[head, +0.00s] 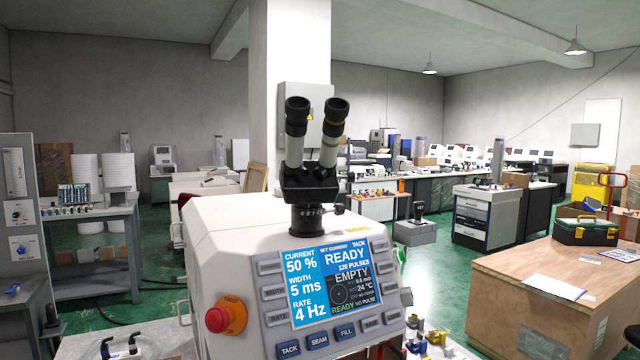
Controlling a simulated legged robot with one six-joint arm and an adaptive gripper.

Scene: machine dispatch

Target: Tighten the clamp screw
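I cannot make out a clamp screw for certain in the head view. A small fixture with blue and dark parts (122,350) stands on the pale bench at the bottom left, partly cut off by the lower edge. It is too small to tell whether it bears a clamp. A white machine (215,245) with binocular eyepieces (312,165) fills the middle. Its panel screen (335,280) reads READY, EMPTY, 50 %, 5 ms and 4 Hz. My gripper is not in view.
A red emergency knob (218,319) is on the machine's front left. Several small coloured parts (432,343) lie to its lower right. A wooden crate (535,290) with a green toolbox (585,231) stands at the right. Green floor (445,275) is open between machine and crate.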

